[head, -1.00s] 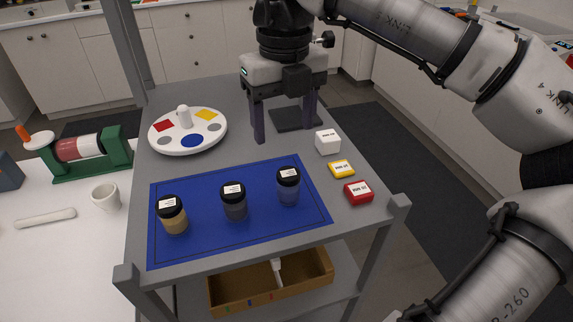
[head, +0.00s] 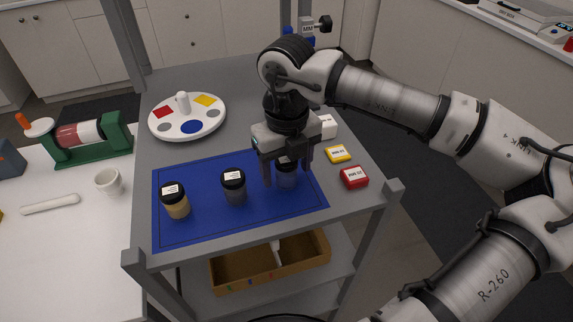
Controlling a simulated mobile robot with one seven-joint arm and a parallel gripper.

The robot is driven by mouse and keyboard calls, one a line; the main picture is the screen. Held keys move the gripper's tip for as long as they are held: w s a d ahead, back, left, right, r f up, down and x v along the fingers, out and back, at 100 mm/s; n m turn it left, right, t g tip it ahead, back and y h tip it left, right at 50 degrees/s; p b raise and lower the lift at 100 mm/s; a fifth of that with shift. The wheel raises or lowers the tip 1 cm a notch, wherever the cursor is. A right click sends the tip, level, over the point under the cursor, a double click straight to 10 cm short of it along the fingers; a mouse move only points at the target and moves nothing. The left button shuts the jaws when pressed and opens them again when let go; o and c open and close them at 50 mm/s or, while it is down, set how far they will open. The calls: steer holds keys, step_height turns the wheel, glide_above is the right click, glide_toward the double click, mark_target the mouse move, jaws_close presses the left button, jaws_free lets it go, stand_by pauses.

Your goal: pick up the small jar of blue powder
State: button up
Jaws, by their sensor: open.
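Three small black-lidded jars stand upright in a row on a blue mat (head: 205,225). The right jar (head: 287,180) holds bluish powder; my gripper hides its lid and part of its sides. The middle jar (head: 235,193) holds dark grey powder. The left jar (head: 176,205) holds tan powder. My gripper (head: 287,178) is open and points down at the right jar, with one finger on each side of it in the picture. I cannot tell whether the fingers touch the jar.
A round white palette (head: 187,118) with coloured patches lies behind the mat. A white block (head: 328,127), a yellow block (head: 338,154) and a red block (head: 354,177) sit right of the mat. A wooden tray (head: 225,272) is on the lower shelf. Cart posts rise at the corners.

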steer(key=shift+f, duration=0.45)
steer(key=shift+c, duration=0.3)
steer(key=c, duration=1)
steer(key=shift+r, duration=0.15)
